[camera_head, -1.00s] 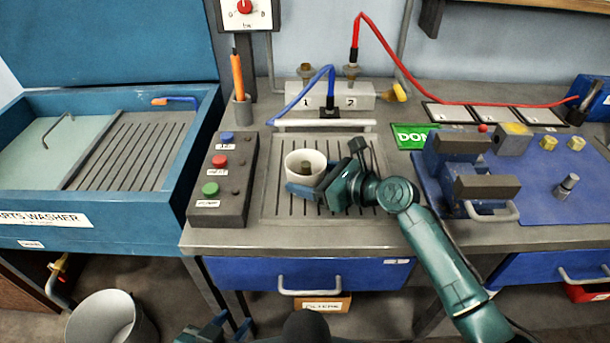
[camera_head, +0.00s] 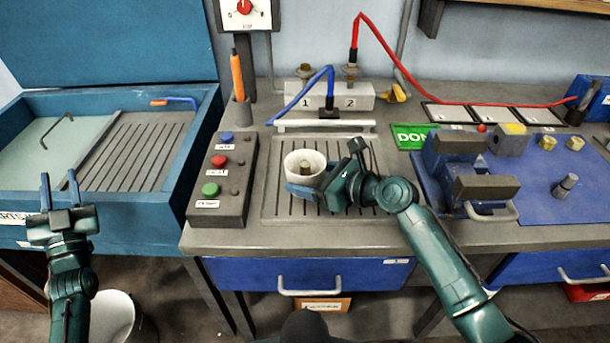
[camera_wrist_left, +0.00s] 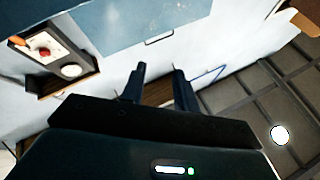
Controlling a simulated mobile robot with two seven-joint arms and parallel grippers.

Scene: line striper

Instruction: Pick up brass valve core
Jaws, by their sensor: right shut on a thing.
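A small brownish cylinder (camera_head: 306,167) stands inside a white cup (camera_head: 293,160) on the slotted grey plate; I cannot tell whether it is the brass valve core. Two small brass-coloured cylinders (camera_head: 549,143) (camera_head: 575,143) stand at the back of the blue mat on the right. My right gripper (camera_head: 316,185) is shut on the cup at its front right side. My left gripper (camera_head: 60,190) is open and empty, in front of the blue parts washer. Its two spread fingers also show in the left wrist view (camera_wrist_left: 158,85).
The parts washer (camera_head: 120,238) stands left of the bench. A button box (camera_head: 223,180) stands between it and the cup. Behind the cup is a grey block (camera_head: 355,97) with blue and red hoses. A blue vise (camera_head: 455,160) and a grey fitting (camera_head: 566,185) are on the mat.

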